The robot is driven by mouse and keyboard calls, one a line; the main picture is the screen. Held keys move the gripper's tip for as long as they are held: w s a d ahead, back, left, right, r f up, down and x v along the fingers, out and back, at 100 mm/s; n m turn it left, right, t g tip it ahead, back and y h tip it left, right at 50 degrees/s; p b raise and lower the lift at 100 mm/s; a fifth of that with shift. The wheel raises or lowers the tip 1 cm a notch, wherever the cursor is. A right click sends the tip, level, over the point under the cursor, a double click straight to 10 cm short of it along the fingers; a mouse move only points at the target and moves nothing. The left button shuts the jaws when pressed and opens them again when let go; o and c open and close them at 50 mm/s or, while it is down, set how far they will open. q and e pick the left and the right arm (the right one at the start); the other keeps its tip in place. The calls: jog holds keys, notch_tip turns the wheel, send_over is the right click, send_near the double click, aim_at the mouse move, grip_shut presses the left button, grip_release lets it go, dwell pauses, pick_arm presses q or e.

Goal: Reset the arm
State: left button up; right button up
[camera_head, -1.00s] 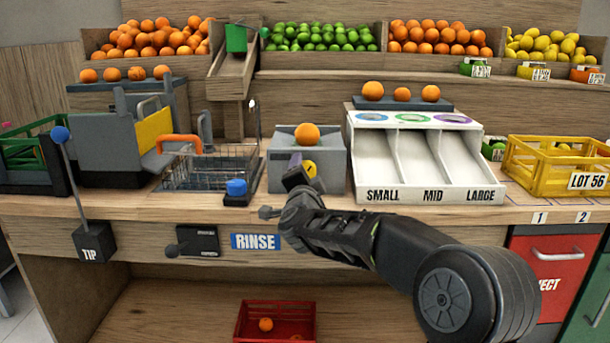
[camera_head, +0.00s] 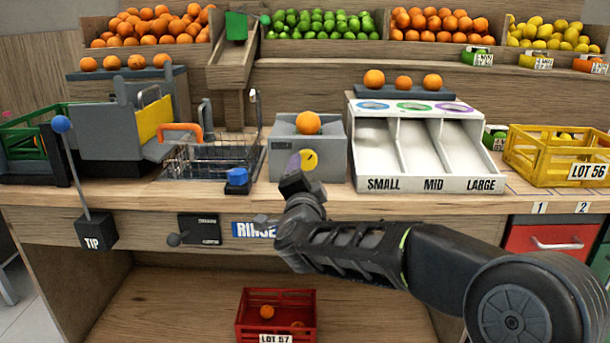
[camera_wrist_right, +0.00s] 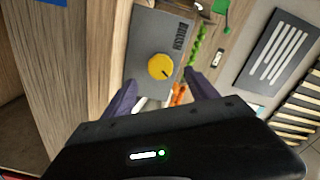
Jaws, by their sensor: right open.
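My right arm comes in from the lower right in the head view. Its gripper (camera_head: 292,172) is in front of the grey box (camera_head: 335,160) with a yellow knob (camera_head: 308,160). An orange (camera_head: 308,123) sits on top of that box. In the right wrist view, the two purple fingers (camera_wrist_right: 163,92) are spread apart with nothing between them. The yellow knob (camera_wrist_right: 160,67) shows beyond the fingers, apart from them. My left gripper is not in view.
A white sorting tray (camera_head: 376,186) stands to the right, with a yellow crate (camera_head: 518,170) beyond it. A wire basket (camera_head: 212,165) and a tip lever (camera_head: 72,165) are to the left. Open space lies before the counter.

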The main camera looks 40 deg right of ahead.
dwell(0.6)
jog(key=a+f+n+g+y, duration=0.1)
jog(key=a+f+n+y, duration=0.3)
jog(key=a+f, duration=0.45)
jog(key=a+f+n+g+y, duration=0.1)
jog(key=a+f+n+y, duration=0.3)
jog(key=f, duration=0.8)
jog(key=a+f+n+g+y, duration=0.1)
jog(key=a+f+n+y, duration=0.3)
jog(key=a+f, duration=0.55)
jog(key=s+a+f+n+g+y, duration=0.1)
jog(key=s+a+f+n+g, duration=0.2)
jog(key=s+f, duration=0.4)
jog(key=s+a+f+n+g, duration=0.15)
jog(key=s+a+f, duration=0.3)
jog(key=f, duration=0.45)
jog(key=s+a+f+n+g+y, duration=0.1)
jog(key=s+a+f+g, duration=0.3)
jog(key=s, duration=0.5)
jog(key=s+a+f+n+g+y, duration=0.1)
jog(key=s+a+f+g, duration=0.15)
jog(key=s+f, duration=0.55)
notch_tip(320, 180, up, 23)
jog(key=s+a+p, duration=0.1)
jog(key=s+p, duration=0.1)
jog(key=p, duration=2)
jog(key=shift+s+f, duration=0.15)
jog(key=shift+f, duration=0.05)
jog(key=shift+m, duration=0.25)
